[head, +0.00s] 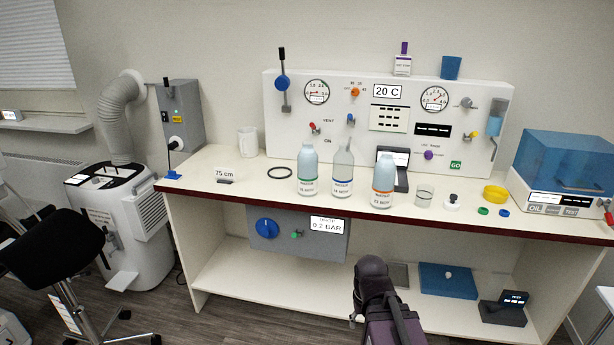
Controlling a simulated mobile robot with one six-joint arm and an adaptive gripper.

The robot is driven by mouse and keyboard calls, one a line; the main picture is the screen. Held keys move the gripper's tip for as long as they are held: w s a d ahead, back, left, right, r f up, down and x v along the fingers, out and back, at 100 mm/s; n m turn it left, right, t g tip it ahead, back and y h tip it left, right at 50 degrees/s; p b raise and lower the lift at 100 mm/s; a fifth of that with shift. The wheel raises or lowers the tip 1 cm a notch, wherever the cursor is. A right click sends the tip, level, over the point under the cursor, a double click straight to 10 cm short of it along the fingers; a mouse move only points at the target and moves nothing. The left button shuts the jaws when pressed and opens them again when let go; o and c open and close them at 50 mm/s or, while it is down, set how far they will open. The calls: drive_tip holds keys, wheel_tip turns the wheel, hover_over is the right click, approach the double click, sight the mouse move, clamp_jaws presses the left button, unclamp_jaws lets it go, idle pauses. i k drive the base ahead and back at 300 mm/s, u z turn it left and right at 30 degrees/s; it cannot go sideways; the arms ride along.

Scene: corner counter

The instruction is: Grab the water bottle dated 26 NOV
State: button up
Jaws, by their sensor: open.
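Three bottles stand upright in a row near the counter's front edge. The left bottle (308,172) is pale blue with a green band on its label. The middle bottle (342,172) is clearer, with a narrow neck and a blue band. The right bottle (383,182) is pale blue with an orange band. Each label has small date-like print, too small to read surely, so I cannot tell which says 26 NOV. A dark part of my arm (376,290) shows below the counter's front edge. My gripper is not seen.
The counter (228,177) also holds a black ring (280,172), a clear beaker (424,196), a white black-topped item (452,202) and a yellow ring (495,193). A dark display stand (401,178) is close behind the right bottle. A gauge panel (340,118) stands behind.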

sight(308, 159)
drive_tip(key=k, duration=1.25)
drive_tip(key=z, duration=0.45)
drive_tip(key=i, duration=2.35)
drive_tip(key=u, duration=0.1)
